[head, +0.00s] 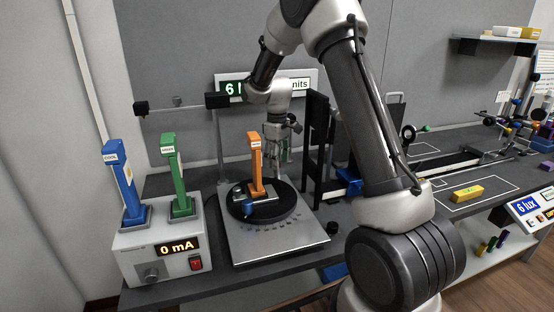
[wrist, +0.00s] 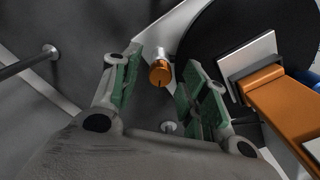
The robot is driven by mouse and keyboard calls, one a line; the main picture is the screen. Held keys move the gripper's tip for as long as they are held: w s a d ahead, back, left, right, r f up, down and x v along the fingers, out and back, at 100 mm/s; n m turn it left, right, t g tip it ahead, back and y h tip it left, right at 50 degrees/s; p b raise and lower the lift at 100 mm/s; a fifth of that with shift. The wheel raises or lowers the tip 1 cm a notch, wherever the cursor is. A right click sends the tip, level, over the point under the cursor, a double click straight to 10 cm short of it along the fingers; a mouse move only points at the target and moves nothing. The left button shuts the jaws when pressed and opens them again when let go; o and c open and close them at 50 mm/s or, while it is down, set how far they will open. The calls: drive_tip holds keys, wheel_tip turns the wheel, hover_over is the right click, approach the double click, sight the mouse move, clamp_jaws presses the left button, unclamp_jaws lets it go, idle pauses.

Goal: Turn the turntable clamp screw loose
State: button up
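The turntable is a black disc (head: 285,204) on a silver base plate (head: 270,240); the disc also fills the top right of the wrist view (wrist: 205,40). An orange upright piece (head: 256,165) stands on it in a small clamp. In the wrist view, a short silver cylinder with an orange slotted end (wrist: 160,72), likely the clamp screw, sticks out beside the disc. My gripper (head: 278,160) is at the far side of the turntable. Its green-padded fingers (wrist: 161,88) are open, one on each side of the orange end, with visible gaps. The screw is hidden in the head view.
A supply box (head: 160,258) reading 0 mA stands left, with blue (head: 130,190) and green (head: 175,172) upright pieces on it. A black upright frame (head: 318,150) is right of my gripper. A thin grey post (head: 220,150) stands behind the turntable. A yellow block (head: 467,194) lies right.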

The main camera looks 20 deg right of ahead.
wheel_tip(320, 180, up, 12)
idle(0.6)
idle(0.5)
